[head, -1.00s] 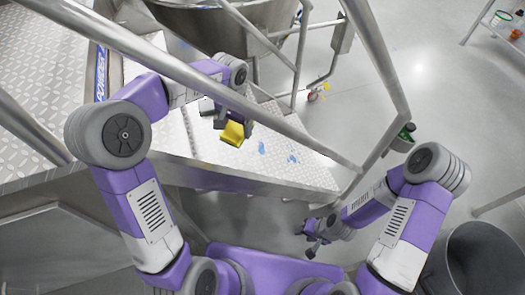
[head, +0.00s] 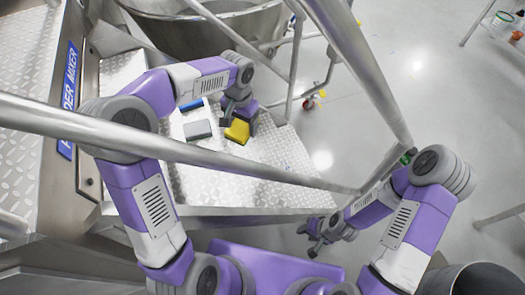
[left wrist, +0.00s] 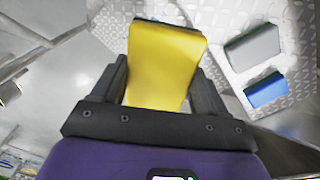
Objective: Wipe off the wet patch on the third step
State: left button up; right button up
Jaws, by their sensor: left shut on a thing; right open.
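My left gripper (head: 237,106) is shut on a yellow sponge (head: 237,132), low over the diamond-plate step (head: 225,185). I cannot tell whether the sponge touches the step. The left wrist view shows the yellow sponge (left wrist: 165,62) between the fingers, with a sliver of blue just beyond its far edge. No clear wet patch shows on the step in the head view; the arm and sponge may hide part of the surface. My right gripper (head: 318,238) is open and empty, low beside the stairs.
A grey block (head: 197,130) and a blue block (head: 191,105) lie on a pale surface left of the sponge. A metal handrail (head: 230,157) crosses in front of the step. A steel vessel (head: 200,38) stands behind. Open floor lies to the right.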

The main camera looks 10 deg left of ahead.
pick_arm(q)
jog(key=shift+w+d+f+n+b, duration=0.15)
jog(key=shift+d+f+n+b, duration=0.45)
jog(key=shift+f+n+b, duration=2.95)
jog(key=shift+w+d+f+n+p, duration=0.1)
jog(key=shift+d+f+n+p, duration=0.65)
jog(key=shift+f, duration=6.15)
jog(key=shift+w+d+f+n+b, duration=0.15)
jog(key=shift+d+f+n+b, duration=0.3)
jog(key=shift+f+n+b, duration=3.25)
notch_tip(320, 180, down, 3)
jog(key=m+p, duration=0.2)
jog(key=p, duration=0.1)
jog(key=shift+p, duration=0.35)
jog(key=shift+f+b, duration=0.95)
jog(key=shift+f, duration=0.05)
